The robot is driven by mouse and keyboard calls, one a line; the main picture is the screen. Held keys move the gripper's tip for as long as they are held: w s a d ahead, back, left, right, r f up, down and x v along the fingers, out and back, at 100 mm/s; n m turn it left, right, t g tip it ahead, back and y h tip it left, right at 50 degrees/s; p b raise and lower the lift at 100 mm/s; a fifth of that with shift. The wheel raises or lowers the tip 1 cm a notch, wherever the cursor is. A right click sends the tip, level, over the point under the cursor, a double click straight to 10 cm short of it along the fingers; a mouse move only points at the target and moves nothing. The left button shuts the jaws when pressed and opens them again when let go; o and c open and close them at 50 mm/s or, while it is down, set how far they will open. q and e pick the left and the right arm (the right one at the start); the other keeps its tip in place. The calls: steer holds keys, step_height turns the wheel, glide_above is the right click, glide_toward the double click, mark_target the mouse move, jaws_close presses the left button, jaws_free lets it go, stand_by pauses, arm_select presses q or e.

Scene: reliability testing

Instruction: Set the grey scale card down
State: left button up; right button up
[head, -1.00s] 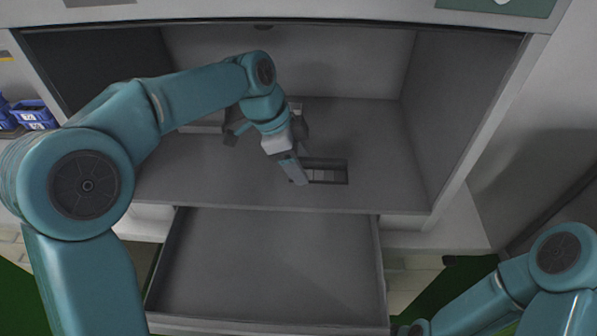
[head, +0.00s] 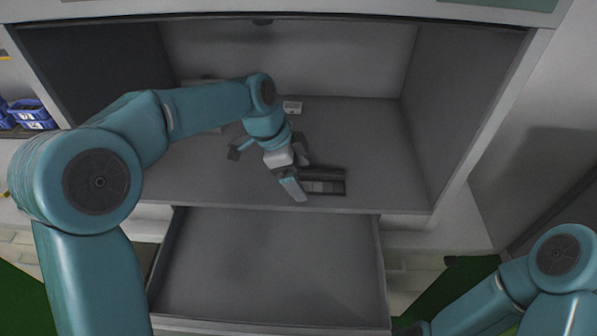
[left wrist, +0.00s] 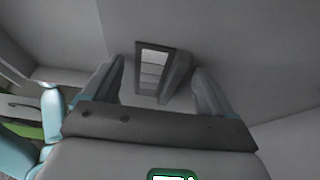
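The grey scale card (head: 325,187) is a small dark-framed strip with lighter and darker grey patches. It is over the cabinet shelf near its front edge, right of my left gripper (head: 297,181). In the left wrist view the card (left wrist: 152,69) appears between the separated fingers of my left gripper (left wrist: 158,75), with a gap beside the left finger. A dark band adjoins the card; I cannot tell whether it is its side or a shadow. Exact contact with the shelf is unclear. My right arm shows at lower right, but its gripper is not clearly visible.
The grey shelf (head: 385,160) has side walls and a back wall. A small pale block (head: 292,107) stands at the back. An open, empty drawer (head: 270,265) juts out below the shelf. Blue bins (head: 30,113) are at far left. The shelf's right part is clear.

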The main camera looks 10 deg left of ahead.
arm_select(q)
steer(key=shift+r+p, duration=0.3)
steer(key=shift+r, duration=0.1)
steer(key=v, duration=0.7)
steer(key=shift+p, duration=0.4)
steer(key=shift+s+a, duration=0.1)
steer(key=shift+s, duration=0.05)
